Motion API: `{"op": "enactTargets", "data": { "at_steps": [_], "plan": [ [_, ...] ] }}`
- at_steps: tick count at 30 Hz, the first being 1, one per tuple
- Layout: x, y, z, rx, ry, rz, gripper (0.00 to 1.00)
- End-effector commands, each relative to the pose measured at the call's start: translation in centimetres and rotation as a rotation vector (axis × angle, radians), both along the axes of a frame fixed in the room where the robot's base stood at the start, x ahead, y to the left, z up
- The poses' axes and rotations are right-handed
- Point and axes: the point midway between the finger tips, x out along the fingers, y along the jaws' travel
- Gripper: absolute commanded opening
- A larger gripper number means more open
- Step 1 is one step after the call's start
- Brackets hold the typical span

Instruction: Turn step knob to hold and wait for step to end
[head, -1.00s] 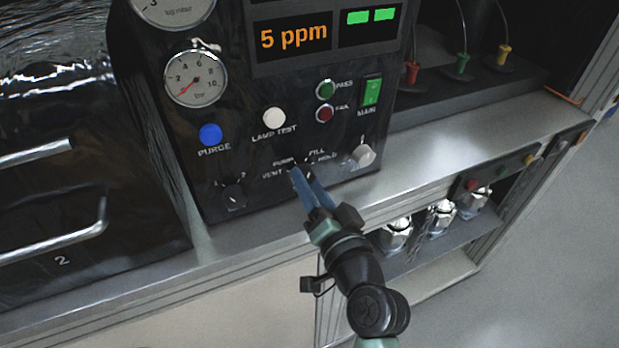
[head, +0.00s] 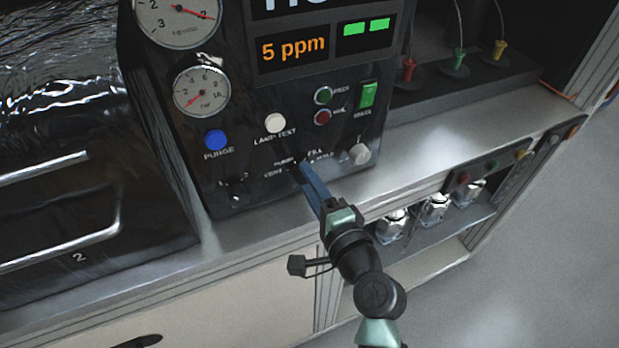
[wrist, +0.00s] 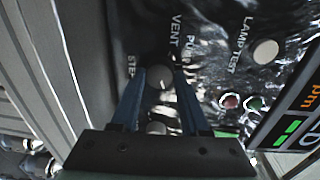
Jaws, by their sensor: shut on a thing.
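The step knob (wrist: 158,78) is a dark round knob with a pale pointer line, among the labels VENT, PUMP and STEP in the wrist view. My gripper (wrist: 160,76) has its two blue fingers on either side of the knob, shut on it. In the head view my gripper (head: 302,168) reaches the black panel (head: 190,135) at the PUMP, VENT, FILL and HOLD labels. There the fingers hide the knob, and its pointer setting cannot be read. The display (head: 292,47) reads 5 ppm; its large top line is cut off.
A light knob (head: 360,153) sits right of my gripper and a dark knob (head: 236,190) sits left. Above are the white lamp test button (head: 275,123), blue purge button (head: 215,140) and green main switch (head: 367,95). A metal ledge (head: 430,140) runs below the panel.

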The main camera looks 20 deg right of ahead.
Motion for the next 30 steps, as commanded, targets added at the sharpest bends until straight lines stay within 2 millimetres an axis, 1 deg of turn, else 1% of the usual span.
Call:
{"op": "enactTargets", "data": {
  "at_steps": [8, 20, 21, 25, 26, 30],
  "plan": [
    [-0.04, -0.05, -0.11, 0.062, 0.005, 0.000, 0.00],
    [-0.03, -0.04, -0.14, 0.069, 0.005, 0.000, 0.00],
    [-0.03, -0.04, -0.14, 0.069, 0.005, 0.000, 0.49],
    [-0.03, -0.04, -0.12, 0.068, 0.004, 0.000, 0.72],
    [-0.02, -0.03, -0.11, 0.068, 0.004, 0.000, 0.75],
    [-0.01, -0.02, -0.07, 0.067, 0.003, 0.000, 0.75]
  ]
}}
